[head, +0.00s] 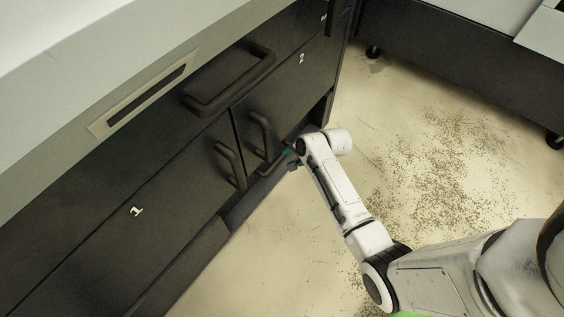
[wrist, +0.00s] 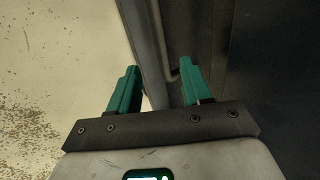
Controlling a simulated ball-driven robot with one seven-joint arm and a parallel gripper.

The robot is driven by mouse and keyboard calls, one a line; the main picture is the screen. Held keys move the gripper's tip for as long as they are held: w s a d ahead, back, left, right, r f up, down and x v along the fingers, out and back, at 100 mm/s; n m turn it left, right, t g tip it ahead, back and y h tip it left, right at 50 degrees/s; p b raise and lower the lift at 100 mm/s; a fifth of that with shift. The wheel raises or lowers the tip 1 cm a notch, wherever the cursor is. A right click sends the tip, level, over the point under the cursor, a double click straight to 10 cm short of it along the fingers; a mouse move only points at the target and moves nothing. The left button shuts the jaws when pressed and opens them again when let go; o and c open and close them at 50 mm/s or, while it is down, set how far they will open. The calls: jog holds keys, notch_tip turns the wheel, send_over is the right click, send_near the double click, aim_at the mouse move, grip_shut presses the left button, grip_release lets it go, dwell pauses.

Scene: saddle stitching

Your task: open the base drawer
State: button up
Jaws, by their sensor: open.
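A dark cabinet front (head: 90,238) fills the left of the head view. It has a horizontal bar handle (head: 232,85) high up and two upright bar handles lower down, one on panel 1 (head: 230,167) and one on panel 2 (head: 262,136). All fronts look shut; I cannot tell which is the base drawer. My gripper (head: 291,157) is low, just right of the panel 2 handle, partly hidden by my wrist. In the wrist view, my gripper (wrist: 158,66) has its teal fingers apart, with a dark bar handle (wrist: 162,35) seen between and beyond them. Contact is not visible.
A recessed plinth (head: 225,222) runs along the cabinet's foot. The speckled pale floor (head: 430,150) to the right is open. Another dark unit on casters (head: 470,60) stands at the back right. A pale counter edge (head: 90,75) overhangs at upper left.

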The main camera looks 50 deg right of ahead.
aim_at(280, 161)
jog(key=b+x, duration=0.4)
jog(key=x, duration=0.5)
jog(key=shift+a, duration=0.15)
jog(key=shift+s, duration=0.1)
grip_shut()
